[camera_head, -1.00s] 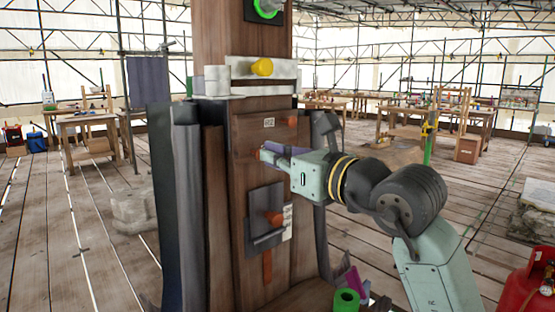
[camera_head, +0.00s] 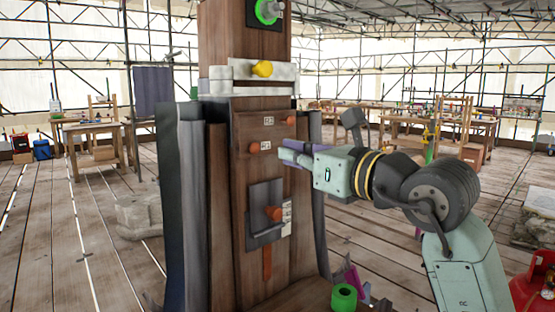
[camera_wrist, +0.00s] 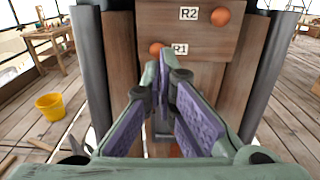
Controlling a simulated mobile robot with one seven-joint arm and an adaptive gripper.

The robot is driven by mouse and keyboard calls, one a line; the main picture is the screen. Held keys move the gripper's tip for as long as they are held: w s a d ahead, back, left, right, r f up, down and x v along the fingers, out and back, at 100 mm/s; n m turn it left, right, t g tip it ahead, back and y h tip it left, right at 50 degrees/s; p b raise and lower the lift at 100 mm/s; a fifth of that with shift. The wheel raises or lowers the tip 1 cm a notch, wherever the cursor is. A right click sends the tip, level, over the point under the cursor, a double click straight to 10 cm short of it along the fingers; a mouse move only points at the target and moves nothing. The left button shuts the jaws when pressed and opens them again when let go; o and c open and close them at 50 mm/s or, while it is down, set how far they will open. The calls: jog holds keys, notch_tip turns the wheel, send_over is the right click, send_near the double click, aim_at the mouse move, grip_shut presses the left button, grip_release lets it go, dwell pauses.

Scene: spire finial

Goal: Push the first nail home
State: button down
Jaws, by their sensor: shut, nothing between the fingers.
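The wooden post (camera_head: 222,65) stands upright in the middle. Its front board carries two orange nail heads. The R1 nail (camera_head: 253,148) is lower left, beside its white R1 label; it shows in the wrist view (camera_wrist: 157,49) just beyond the fingertips. The R2 nail (camera_head: 290,120) is higher and to the right, also in the wrist view (camera_wrist: 221,16). My gripper (camera_head: 284,151) is shut and empty, right of the R1 nail with a small gap in the head view. Its purple-padded fingers (camera_wrist: 163,85) converge below the R1 nail. How far each nail stands out I cannot tell.
A third orange knob (camera_head: 273,214) sits on a dark metal plate (camera_head: 258,238) lower on the post. A yellow knob (camera_head: 261,69) is on the pale collar above. Dark sheets flank the post. A yellow bucket (camera_wrist: 50,106) stands on the open plank floor at left.

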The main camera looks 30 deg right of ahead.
jog(key=s+d+b, duration=0.1)
jog(key=s, duration=0.5)
jog(key=shift+s+f+b, duration=0.2)
jog(key=shift+f+b, duration=0.05)
jog(key=shift+b, duration=0.05)
jog(key=shift+d, duration=0.1)
